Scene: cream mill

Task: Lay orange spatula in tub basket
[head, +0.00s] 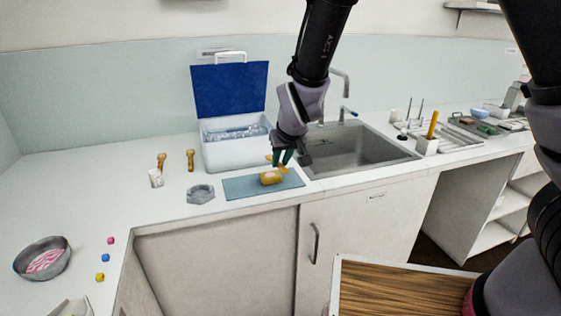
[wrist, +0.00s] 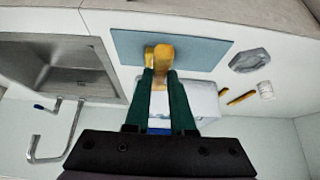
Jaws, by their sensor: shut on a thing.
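My gripper (head: 281,162), with dark green fingers, is over the blue mat (head: 238,187). It is shut on an orange piece (wrist: 163,54), seen at the fingertips in the wrist view; the fingers hide part of it, and I cannot tell if it is the spatula. A yellow block with a pink patch (head: 270,178) lies on the mat just below; its edge shows beside the orange piece in the wrist view (wrist: 149,58). A flat orange bar (head: 433,124) stands upright in a small white holder (head: 426,146) right of the sink. I cannot pick out the tub basket with certainty.
A white box (head: 222,155) with its blue lid (head: 229,89) raised stands behind the mat. The sink (head: 352,152) is to the right, with a rack (head: 474,129) beyond. Left are a grey hexagonal dish (head: 200,194), two golden pieces (head: 190,159), a white cup (head: 155,178) and a bowl (head: 40,258).

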